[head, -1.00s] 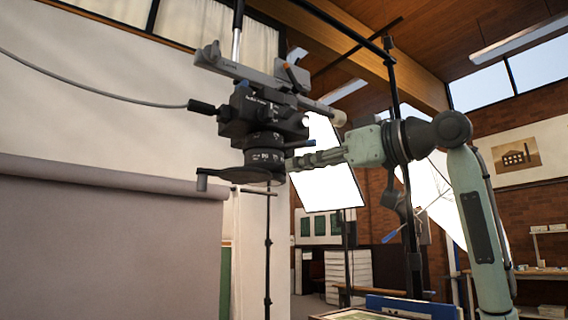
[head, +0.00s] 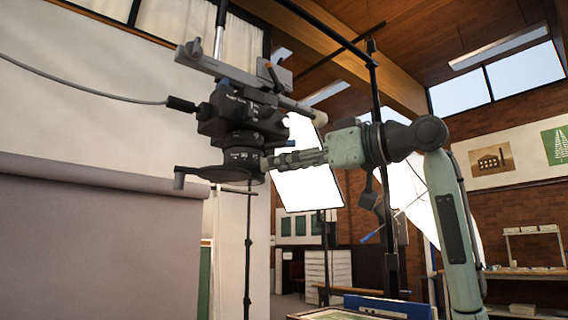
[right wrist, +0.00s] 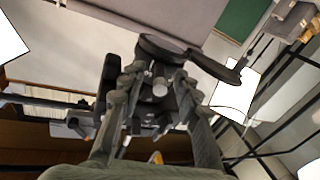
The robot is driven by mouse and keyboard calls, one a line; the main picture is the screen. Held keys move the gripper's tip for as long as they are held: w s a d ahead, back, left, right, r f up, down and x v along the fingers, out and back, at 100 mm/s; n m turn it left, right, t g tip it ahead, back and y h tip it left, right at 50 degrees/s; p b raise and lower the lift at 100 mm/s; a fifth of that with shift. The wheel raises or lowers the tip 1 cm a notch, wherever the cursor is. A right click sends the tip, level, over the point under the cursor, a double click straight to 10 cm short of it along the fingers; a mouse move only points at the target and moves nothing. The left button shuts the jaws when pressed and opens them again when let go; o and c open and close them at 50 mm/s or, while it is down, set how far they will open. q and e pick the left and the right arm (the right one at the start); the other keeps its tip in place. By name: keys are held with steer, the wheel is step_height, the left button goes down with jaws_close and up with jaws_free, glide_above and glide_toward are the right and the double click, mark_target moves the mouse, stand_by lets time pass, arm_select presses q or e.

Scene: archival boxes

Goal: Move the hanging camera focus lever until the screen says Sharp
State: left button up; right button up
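The hanging camera (head: 240,112) is a black body under a grey rail. Its lens barrel points down, with a flat dark disc below and a crank-like arm with a knob (head: 179,180) to the left. My right gripper (head: 275,161) is at the barrel's right side, just below that lever. In the right wrist view its fingers (right wrist: 150,85) are spread, with a small grey peg (right wrist: 159,82) between them; contact is unclear. I see no readable screen. My left gripper is out of view.
A cable runs left from the camera. A bright white panel (head: 308,170) and a black stand pole (head: 380,120) stand behind my right arm. A grey backdrop roll (head: 100,180) is at the left. A table with a blue-edged item (head: 375,306) is at the bottom.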

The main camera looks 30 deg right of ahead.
steer(key=v, duration=1.2)
stand_by(0.6)
